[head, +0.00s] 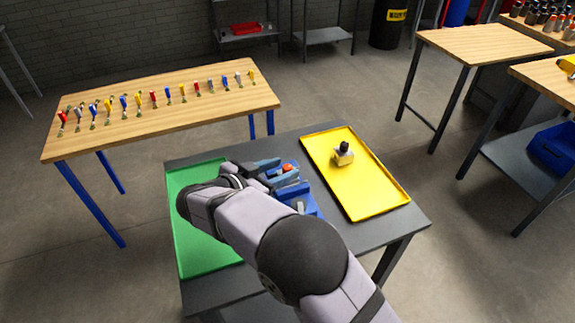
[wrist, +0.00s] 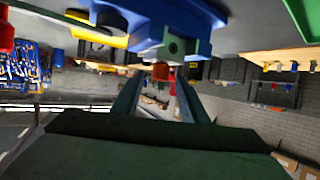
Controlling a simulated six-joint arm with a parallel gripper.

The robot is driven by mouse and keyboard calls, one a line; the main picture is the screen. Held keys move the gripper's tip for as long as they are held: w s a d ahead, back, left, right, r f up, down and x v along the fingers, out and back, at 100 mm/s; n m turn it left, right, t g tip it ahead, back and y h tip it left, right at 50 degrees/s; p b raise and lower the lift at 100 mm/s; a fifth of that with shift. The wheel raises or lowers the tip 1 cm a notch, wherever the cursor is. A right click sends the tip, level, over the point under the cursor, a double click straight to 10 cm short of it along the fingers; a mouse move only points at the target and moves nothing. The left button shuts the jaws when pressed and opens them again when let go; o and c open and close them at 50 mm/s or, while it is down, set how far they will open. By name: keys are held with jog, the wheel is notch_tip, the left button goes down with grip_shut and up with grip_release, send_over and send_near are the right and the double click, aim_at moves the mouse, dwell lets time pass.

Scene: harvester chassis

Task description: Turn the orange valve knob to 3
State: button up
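The orange valve knob (head: 288,168) sits on a blue fixture (head: 307,200) in the middle of the dark table. In the wrist view the knob (wrist: 160,72) looks red-orange and juts from the blue fixture (wrist: 185,18), which is seen upside down. My gripper (head: 276,169) is at the knob, with a finger on either side of it. In the wrist view my gripper (wrist: 159,78) is open, and gaps show between the knob and both fingertips. No number or dial mark is readable in either view.
A yellow tray (head: 375,196) at right holds a small pale block with a dark top (head: 343,153). A green tray (head: 190,255) lies at left under my arm. A wooden table (head: 180,115) behind carries a row of coloured tools. The grey table strip between the trays and beyond is narrow.

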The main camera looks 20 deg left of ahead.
aim_at(286, 168)
jog(key=shift+x, duration=1.55)
grip_shut()
jog(key=shift+p, duration=0.3)
jog(key=shift+r, duration=0.15)
